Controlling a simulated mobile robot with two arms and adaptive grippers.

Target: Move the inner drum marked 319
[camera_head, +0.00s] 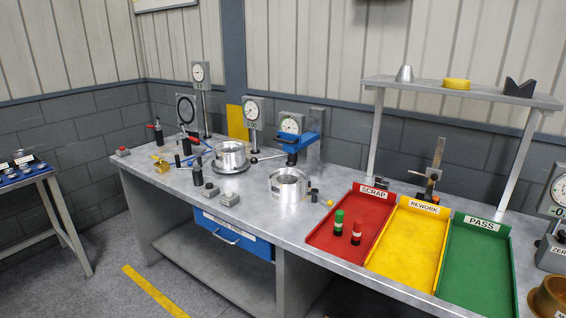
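Two silver metal drums stand on the workbench. One drum (230,154) sits on a dark round base left of centre. I cannot read a number 319 on either, so I cannot tell which is the inner drum named. A brown round part (548,297) is cut off at the lower right corner, and its label is not legible. Neither of my grippers is in view.
Red SCRAP (330,238), yellow REWORK (392,268) and green PASS (478,284) trays lie at the right; SCRAP holds a green and a red cylinder. Dial gauges (253,113) and a blue clamp fixture (300,139) stand behind the drums. A shelf (430,88) spans the trays.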

